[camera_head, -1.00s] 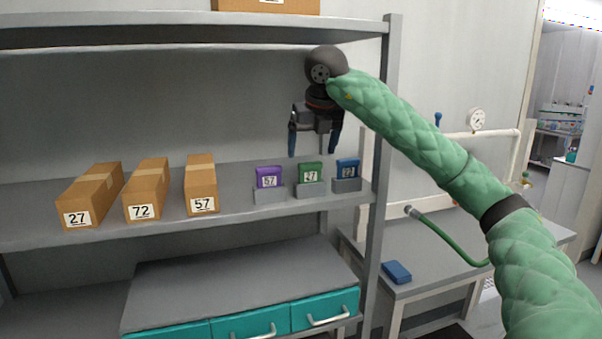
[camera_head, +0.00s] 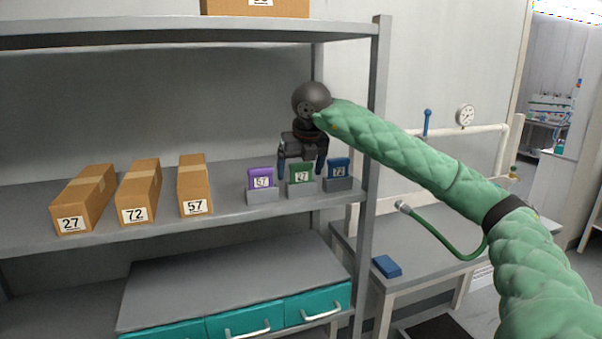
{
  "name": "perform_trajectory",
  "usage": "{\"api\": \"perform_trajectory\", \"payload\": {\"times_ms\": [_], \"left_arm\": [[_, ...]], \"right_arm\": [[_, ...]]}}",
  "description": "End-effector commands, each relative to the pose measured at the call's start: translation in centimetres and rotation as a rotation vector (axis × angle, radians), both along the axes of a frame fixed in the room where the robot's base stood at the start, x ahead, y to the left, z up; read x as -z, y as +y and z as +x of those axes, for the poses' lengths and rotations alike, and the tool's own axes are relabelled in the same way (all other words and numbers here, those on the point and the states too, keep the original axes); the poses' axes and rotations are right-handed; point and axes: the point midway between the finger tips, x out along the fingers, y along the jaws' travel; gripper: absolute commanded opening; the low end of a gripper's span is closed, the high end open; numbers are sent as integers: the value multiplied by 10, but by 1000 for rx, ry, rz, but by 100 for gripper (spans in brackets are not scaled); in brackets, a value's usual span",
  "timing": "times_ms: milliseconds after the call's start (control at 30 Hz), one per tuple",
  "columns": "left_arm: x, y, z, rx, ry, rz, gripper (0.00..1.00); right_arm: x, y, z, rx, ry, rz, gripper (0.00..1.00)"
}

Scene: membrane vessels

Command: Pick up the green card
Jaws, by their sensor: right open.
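The green card (camera_head: 301,172), labelled 27, stands upright in a grey holder (camera_head: 302,188) on the shelf. It is between a purple card (camera_head: 261,180) labelled 57 and a blue card (camera_head: 339,168), each in its own holder. My right gripper (camera_head: 302,168) is open and points down at the green card, with one finger to each side of it in the picture. I cannot tell whether the fingers touch it. My left gripper is not in view.
Cardboard boxes labelled 27 (camera_head: 84,199), 72 (camera_head: 139,192) and 57 (camera_head: 195,186) stand on the shelf's left part. A shelf post (camera_head: 370,150) rises right of the cards. A blue item (camera_head: 387,266) lies on the side table.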

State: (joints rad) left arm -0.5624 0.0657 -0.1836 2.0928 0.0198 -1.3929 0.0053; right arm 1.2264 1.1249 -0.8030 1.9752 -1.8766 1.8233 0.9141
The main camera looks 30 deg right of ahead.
Motion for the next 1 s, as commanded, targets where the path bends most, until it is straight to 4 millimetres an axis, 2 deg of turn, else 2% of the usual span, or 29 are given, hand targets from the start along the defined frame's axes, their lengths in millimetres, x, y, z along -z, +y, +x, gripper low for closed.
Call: {"api": "perform_trajectory", "payload": {"times_ms": [333,500,567,600,1000], "left_arm": [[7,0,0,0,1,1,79],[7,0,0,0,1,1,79],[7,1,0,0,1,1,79],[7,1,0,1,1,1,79],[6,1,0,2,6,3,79]], "right_arm": [[4,0,2,0,0,0,84],[4,0,2,0,0,0,50],[4,0,2,0,0,0,38],[4,0,2,0,0,0,36],[-1,0,2,0,-2,0,36]]}}
